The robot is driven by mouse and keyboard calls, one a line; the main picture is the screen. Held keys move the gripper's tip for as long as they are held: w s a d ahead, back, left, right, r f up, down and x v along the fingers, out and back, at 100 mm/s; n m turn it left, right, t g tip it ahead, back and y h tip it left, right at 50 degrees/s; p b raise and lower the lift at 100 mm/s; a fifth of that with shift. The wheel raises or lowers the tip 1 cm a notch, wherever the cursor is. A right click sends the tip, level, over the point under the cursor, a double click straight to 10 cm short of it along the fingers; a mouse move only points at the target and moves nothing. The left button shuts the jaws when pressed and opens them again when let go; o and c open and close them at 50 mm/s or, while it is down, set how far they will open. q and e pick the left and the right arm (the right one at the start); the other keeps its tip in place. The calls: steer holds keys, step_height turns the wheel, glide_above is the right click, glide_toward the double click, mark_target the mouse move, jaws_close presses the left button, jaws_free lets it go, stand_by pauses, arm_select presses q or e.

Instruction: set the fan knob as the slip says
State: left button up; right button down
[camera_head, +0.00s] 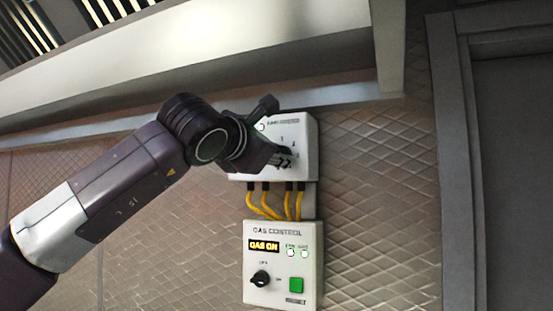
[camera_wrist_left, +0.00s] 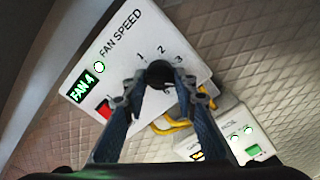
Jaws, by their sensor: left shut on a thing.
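The fan speed box (camera_head: 305,140) is a white panel on the tiled wall, and it also shows in the left wrist view (camera_wrist_left: 125,45). Its green display (camera_wrist_left: 86,88) reads FAN 4, with a lit round lamp (camera_wrist_left: 99,67) beside it. The marks 1, 2 and 3 show around the dark fan knob (camera_wrist_left: 160,70). My left gripper (camera_head: 282,160) is at the box, its fingers (camera_wrist_left: 163,92) shut on the knob from both sides. The knob's pointer is hidden, so I cannot tell its setting from it. No slip is in view. My right gripper is not in view.
Below hangs the gas control box (camera_head: 312,265), with a GAS ON display (camera_head: 264,246), a black knob (camera_head: 261,278) and a green button (camera_head: 296,284). Yellow cables (camera_head: 270,208) join the boxes. A red part (camera_wrist_left: 104,108) sits by the left finger. A grey frame (camera_head: 445,160) stands at right.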

arm_select(q)
steer(key=shift+m, duration=0.8)
steer(key=o, duration=1.2)
steer(key=shift+c, duration=0.2)
steer(key=v, duration=1.2)
